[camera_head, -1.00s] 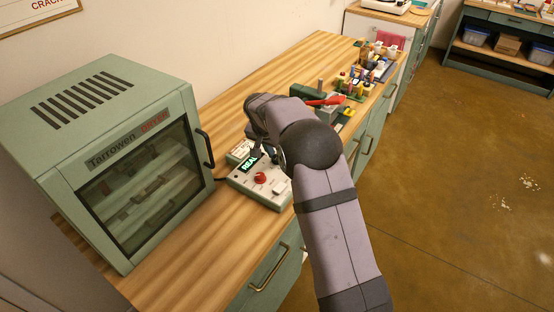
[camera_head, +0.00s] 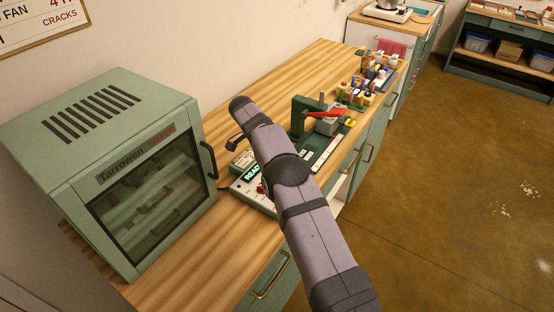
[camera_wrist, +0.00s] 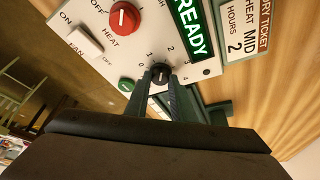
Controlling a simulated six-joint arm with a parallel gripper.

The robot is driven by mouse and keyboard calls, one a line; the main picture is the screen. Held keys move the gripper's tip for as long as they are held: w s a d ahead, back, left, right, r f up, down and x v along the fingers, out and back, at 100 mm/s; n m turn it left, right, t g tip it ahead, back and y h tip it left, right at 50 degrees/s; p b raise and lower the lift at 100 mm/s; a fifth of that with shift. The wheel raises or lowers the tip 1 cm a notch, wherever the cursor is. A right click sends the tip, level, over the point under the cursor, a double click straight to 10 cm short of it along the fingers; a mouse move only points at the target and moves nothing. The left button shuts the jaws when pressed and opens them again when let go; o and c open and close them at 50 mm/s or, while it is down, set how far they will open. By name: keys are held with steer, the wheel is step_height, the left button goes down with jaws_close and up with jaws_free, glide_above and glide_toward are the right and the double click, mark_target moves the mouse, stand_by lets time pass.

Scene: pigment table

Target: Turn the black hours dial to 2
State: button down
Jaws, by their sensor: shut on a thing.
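In the wrist view the black hours dial (camera_wrist: 160,72) is a small round knob with numbers from 0 to 4 printed around it. My gripper (camera_wrist: 161,80) is shut on it, one finger on each side. I cannot clearly read which number the dial points to. The pale control panel (camera_wrist: 112,47) has a green display (camera_wrist: 189,30) reading READY. A ticket card (camera_wrist: 245,31) beside it reads HEAT MID, HOURS 2. In the head view my arm hides the gripper and the dial; part of the panel (camera_head: 243,191) shows.
Close to the dial are a red heat knob (camera_wrist: 124,17), a white fan switch (camera_wrist: 86,41) and a green button (camera_wrist: 126,85). A green dryer cabinet (camera_head: 120,85) stands to the left. A green press with a red lever (camera_head: 347,136) stands behind the panel.

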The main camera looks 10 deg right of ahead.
steer(key=shift+m, duration=0.3)
stand_by(0.4)
steer(key=c, duration=1.5)
jaws_free()
steer(key=shift+c, duration=0.2)
steer(key=shift+a+r, duration=0.25)
steer(key=shift+r, duration=0.25)
steer(key=p+v, duration=0.1)
steer(key=v, duration=0.5)
steer(key=shift+r, duration=0.1)
steer(key=shift+r, duration=0.1)
